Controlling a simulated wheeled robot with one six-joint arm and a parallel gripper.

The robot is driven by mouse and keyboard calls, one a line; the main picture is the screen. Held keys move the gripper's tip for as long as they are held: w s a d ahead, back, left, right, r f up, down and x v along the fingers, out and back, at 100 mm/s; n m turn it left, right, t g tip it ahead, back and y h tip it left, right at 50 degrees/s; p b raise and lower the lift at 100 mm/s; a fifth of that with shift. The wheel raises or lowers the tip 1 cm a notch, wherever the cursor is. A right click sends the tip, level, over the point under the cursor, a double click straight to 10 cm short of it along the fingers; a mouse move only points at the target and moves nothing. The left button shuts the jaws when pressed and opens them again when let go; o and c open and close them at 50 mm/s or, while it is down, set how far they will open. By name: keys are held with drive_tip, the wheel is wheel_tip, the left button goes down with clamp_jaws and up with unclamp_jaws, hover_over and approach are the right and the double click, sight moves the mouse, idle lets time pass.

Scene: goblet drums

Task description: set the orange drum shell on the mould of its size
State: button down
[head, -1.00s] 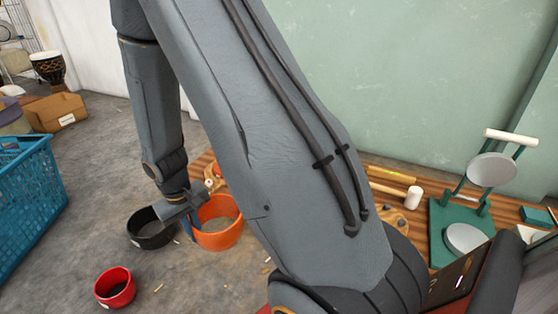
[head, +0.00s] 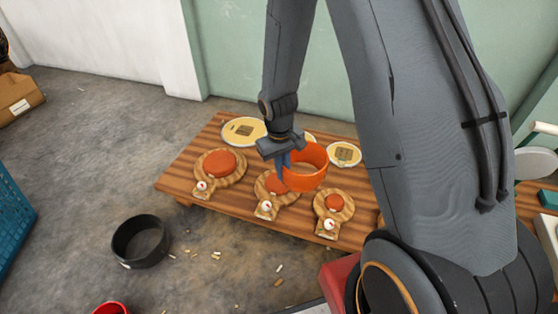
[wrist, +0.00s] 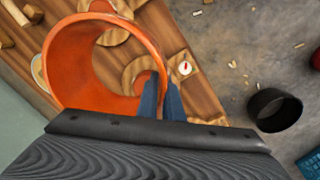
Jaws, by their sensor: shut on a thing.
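The orange drum shell (head: 308,181) is an open ring. My gripper (head: 285,165) is shut on its left wall and holds it above the low wooden table (head: 185,174). The wrist view shows the fingers (wrist: 160,92) pinching the shell wall (wrist: 72,70). Three wooden moulds with red-orange round pads lie on the table: a large one (head: 220,163), a middle one (head: 275,187) and a small one (head: 334,203). The shell hangs above and right of the middle mould in the head view, partly covering it. Its height above the table is hard to tell.
Pale discs (head: 244,130) lie along the table's back, another (head: 344,153) further right. A black shell (head: 141,241) and a red one (head: 111,308) stand on the floor in front. A blue crate (head: 12,200) is at the left. Small scraps litter the floor.

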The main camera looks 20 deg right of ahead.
drive_tip(key=w+a+f+n+p, duration=0.1)
drive_tip(key=f+n, duration=0.1)
drive_tip(key=w+a+f+n+p, duration=0.1)
drive_tip(key=f+n, duration=0.2)
drive_tip(key=w+a+f+n+p, duration=0.1)
drive_tip(key=w+f+n+p, duration=0.1)
drive_tip(key=f+n, duration=0.1)
drive_tip(key=shift+a+f, duration=0.2)
drive_tip(key=shift+f, duration=0.05)
drive_tip(key=shift+f+b, duration=0.8)
drive_tip(key=shift+f, duration=1)
drive_tip(key=shift+f, duration=0.2)
drive_tip(key=c, duration=1.8)
unclamp_jaws()
drive_tip(key=shift+c, duration=0.2)
